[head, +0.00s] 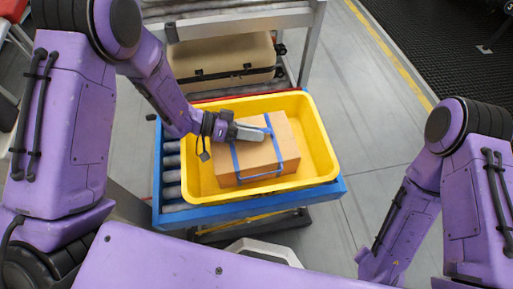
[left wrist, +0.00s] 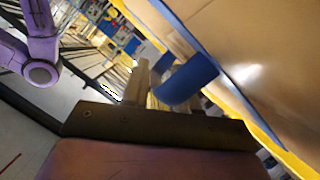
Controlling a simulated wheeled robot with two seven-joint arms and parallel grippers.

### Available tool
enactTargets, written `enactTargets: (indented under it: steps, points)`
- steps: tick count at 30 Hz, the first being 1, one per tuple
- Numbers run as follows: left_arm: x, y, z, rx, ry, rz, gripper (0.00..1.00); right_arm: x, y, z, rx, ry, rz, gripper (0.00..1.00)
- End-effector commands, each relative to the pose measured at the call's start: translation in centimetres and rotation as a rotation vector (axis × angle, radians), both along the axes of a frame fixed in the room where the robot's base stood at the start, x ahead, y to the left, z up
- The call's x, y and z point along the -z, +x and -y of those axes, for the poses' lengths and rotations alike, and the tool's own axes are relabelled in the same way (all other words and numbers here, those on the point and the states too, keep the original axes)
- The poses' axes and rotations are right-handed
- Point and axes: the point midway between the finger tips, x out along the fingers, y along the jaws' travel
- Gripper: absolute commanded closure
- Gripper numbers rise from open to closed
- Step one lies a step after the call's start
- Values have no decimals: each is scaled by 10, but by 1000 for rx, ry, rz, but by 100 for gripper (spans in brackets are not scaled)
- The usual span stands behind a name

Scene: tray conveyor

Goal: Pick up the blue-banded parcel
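The blue-banded parcel (head: 222,161) is a brown cardboard box with blue straps. It sits tilted in the picture inside a yellow tray (head: 325,168). My left gripper (head: 262,134) lies over the top of the parcel, its tip close to a blue strap piece. In the left wrist view the parcel's brown face (left wrist: 265,50) fills the upper right, and a blue piece (left wrist: 187,82) shows at the fingers. Whether the fingers are open or closed on it is unclear. My right arm shows at the right of the head view; its gripper is out of sight.
The tray rests on a roller conveyor with a blue rail (head: 255,208). Behind it, a beige case (head: 222,60) stands on another stretch of rollers beside a grey metal post (head: 313,40). Grey floor to the right is clear, with a yellow line (head: 385,50).

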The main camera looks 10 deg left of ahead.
Motion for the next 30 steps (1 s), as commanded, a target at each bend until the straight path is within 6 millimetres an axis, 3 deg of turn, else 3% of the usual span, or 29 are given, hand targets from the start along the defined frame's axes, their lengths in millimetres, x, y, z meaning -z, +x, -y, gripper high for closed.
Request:
enactTargets:
  steps: [5, 8, 9, 30]
  points:
    - [0, 0, 1, -1, -1, 0, 72, 0, 0, 0, 0, 0, 0, 100]
    - [0, 1, 1, 0, -1, 1, 98, 0, 0, 0, 0, 0, 0, 100]
    - [0, 1, 1, 0, -1, 1, 100, 0, 0, 0, 0, 0, 0, 100]
    - [0, 0, 1, 2, 0, 0, 100, 0, 0, 0, 0, 0, 0, 100]
